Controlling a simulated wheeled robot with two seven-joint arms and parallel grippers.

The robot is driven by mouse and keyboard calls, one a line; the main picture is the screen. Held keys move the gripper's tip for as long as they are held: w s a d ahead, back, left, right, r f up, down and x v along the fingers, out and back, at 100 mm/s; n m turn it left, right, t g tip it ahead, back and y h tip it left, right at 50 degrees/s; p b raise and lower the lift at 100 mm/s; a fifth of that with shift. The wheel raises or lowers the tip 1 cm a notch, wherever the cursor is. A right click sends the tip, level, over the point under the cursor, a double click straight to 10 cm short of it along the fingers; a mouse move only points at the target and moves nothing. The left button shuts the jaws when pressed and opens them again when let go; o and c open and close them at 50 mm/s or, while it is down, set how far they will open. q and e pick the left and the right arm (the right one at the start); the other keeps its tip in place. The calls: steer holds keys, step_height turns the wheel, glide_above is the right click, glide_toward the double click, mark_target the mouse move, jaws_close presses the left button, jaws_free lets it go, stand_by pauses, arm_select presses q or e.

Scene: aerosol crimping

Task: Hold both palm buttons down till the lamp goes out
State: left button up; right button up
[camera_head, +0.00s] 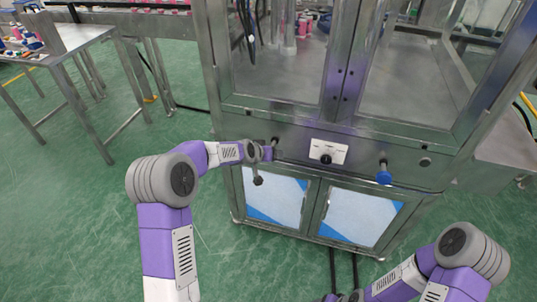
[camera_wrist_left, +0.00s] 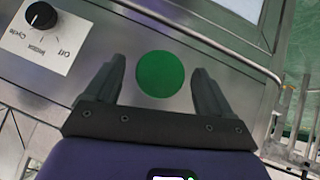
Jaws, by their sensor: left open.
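The blue palm button (camera_head: 384,177) sticks out from the right part of the machine's front panel, with nothing touching it. A green round button (camera_wrist_left: 161,75) shows in the left wrist view, between the fingers of my left gripper (camera_wrist_left: 159,69). Those fingers are apart and empty; I cannot tell whether they touch the panel. In the head view my left gripper (camera_head: 273,150) is at the left part of the panel and hides the green button. My right arm is at the bottom right, its gripper out of the picture. I can make out no lit lamp.
A white plate with a black knob (camera_head: 327,156) sits mid-panel; it also shows in the left wrist view (camera_wrist_left: 42,15). Cabinet doors (camera_head: 272,198) are below the panel. A metal table (camera_head: 75,40) stands at the far left. Green floor in front is clear.

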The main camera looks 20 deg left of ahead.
arm_select(q)
steer(key=shift+w+f, duration=0.2)
steer(key=shift+w, duration=0.05)
steer(key=shift+c, duration=0.4)
steer(key=c, duration=1)
steer(key=shift+c, duration=0.2)
